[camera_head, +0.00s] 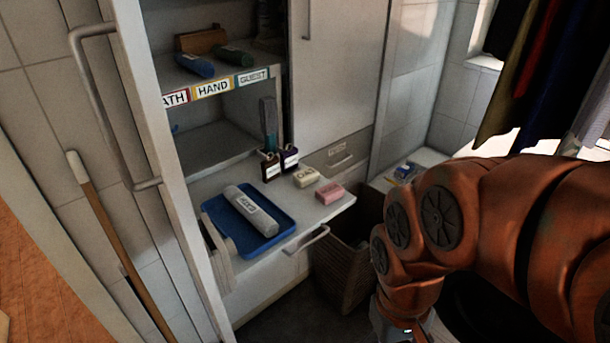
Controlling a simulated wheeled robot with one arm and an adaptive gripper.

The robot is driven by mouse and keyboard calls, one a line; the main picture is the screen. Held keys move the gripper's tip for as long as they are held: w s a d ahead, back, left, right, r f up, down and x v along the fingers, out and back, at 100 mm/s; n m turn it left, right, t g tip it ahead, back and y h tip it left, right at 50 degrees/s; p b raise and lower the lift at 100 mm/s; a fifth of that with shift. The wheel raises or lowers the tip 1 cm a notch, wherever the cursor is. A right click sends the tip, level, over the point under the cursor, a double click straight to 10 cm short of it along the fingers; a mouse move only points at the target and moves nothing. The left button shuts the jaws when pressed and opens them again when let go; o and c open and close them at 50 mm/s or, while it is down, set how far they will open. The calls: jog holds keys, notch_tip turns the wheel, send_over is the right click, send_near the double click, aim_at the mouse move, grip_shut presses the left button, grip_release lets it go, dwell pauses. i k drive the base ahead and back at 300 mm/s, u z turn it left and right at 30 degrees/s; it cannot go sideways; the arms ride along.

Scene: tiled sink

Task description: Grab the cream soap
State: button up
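The cream soap (306,177) is a small pale bar with dark lettering. It lies on the white counter beside a pink soap bar (330,192), which is nearer the front right edge. My orange arm fills the right side of the view and bends downward. Only the top of my gripper (392,328) shows at the bottom edge, well below and to the right of the cream soap and apart from it. Its fingers are out of the frame, so their state is hidden.
A blue tray (278,236) holding a grey labelled bottle (252,211) lies left of the soaps. Two dark labelled bottles (289,157) stand behind them. A wicker basket (342,275) stands below the counter's right end. Labelled shelves rise behind, and clothes hang upper right.

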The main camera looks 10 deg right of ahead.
aim_at(302, 178)
jog(key=u, duration=0.55)
jog(key=k, duration=1.25)
jog(key=z, duration=0.25)
jog(key=i, duration=0.6)
jog(key=z, duration=0.85)
jog(key=i, duration=0.75)
jog(key=u, duration=0.8)
jog(key=i, duration=0.8)
jog(key=u, duration=0.9)
